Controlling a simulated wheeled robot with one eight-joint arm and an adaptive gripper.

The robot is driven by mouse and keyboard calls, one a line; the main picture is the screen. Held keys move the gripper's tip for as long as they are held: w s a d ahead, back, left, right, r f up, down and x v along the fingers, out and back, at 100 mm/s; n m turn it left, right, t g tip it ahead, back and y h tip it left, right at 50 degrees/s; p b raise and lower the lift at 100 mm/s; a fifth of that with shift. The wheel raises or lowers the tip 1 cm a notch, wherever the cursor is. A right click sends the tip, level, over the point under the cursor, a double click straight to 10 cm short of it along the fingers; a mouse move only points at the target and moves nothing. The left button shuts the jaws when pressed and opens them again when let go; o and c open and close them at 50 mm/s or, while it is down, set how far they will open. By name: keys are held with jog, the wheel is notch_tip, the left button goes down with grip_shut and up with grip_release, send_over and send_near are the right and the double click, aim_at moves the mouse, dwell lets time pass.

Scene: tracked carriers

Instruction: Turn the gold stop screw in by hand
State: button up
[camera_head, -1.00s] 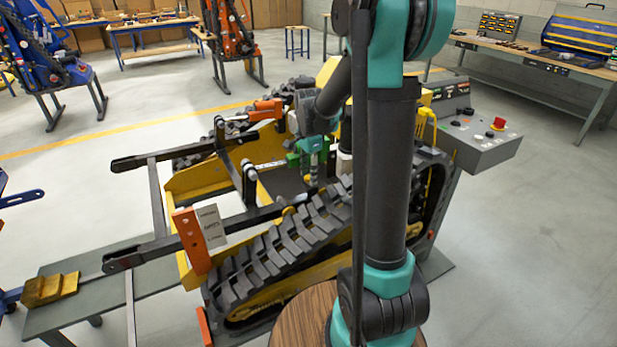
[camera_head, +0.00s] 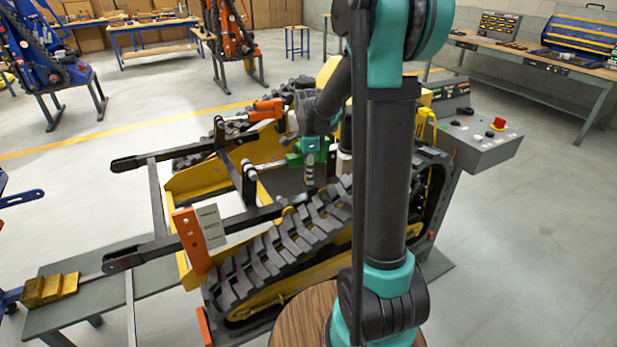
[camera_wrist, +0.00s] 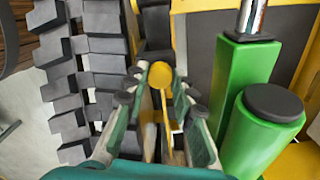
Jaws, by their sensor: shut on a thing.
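The gold stop screw (camera_wrist: 160,75) shows in the wrist view as a round gold head, with a thin gold strip running below it between the fingers. My gripper (camera_wrist: 159,88) has one finger on each side of the screw and is shut on it. In the head view my gripper (camera_head: 309,186) points down inside the near track of the yellow carrier (camera_head: 198,179). The screw cannot be made out there, and how far it is turned in cannot be told.
A green block with a chrome rod (camera_wrist: 243,65) and a dark-capped green cylinder (camera_wrist: 262,130) stand close to the right of my fingers. The dark track (camera_wrist: 105,65) runs close on the left. A grey control box with a red button (camera_head: 498,124) stands at the carrier's right.

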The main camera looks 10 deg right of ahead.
jog(key=m, duration=0.6)
jog(key=shift+m, duration=0.6)
jog(key=m, duration=0.3)
jog(key=shift+m, duration=0.3)
jog(key=m, duration=0.4)
jog(key=o, duration=0.9)
jog(key=shift+o, duration=0.2)
